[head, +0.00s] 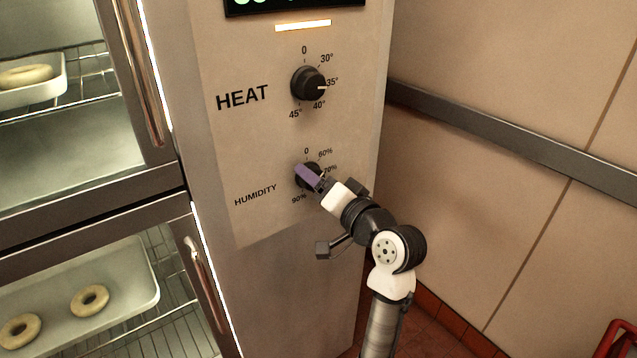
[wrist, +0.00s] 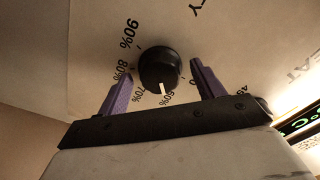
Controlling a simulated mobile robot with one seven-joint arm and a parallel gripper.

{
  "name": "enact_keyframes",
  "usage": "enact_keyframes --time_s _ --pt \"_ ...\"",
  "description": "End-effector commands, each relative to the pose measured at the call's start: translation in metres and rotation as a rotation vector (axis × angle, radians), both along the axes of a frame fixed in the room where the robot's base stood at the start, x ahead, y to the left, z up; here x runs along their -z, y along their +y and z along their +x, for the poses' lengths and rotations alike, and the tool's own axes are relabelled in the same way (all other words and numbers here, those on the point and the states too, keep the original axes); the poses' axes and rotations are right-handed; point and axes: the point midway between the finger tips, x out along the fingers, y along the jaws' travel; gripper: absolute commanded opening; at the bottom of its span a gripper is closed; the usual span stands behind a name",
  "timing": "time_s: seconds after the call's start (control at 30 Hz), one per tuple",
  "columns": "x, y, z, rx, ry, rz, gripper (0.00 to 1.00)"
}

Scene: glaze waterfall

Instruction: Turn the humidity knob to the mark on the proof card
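The black humidity knob (wrist: 157,68) is on the lower part of the control panel. In the wrist view its white pointer is at or close to the 60% label. My gripper (wrist: 162,70) has its two purple fingers apart, one on each side of the knob, with a visible gap on both sides. In the head view my gripper (head: 308,175) covers most of the humidity knob and part of its dial. The proof card does not show in either view.
The larger heat knob (head: 308,84) sits above, its pointer near 35°. A lit display (head: 295,5) is at the top of the panel. Glass doors with handles (head: 206,285) and trays of dough rings (head: 90,300) are on the left. A tiled wall with a rail (head: 500,135) is on the right.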

Motion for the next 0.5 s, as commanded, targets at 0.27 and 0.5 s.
enact_keyframes --time_s 0.27,0.5 --pt "0.0 -0.001 -0.001 0.001 -0.001 0.0 0.67" --pt "0.003 -0.021 -0.028 0.004 -0.003 -0.002 0.67"
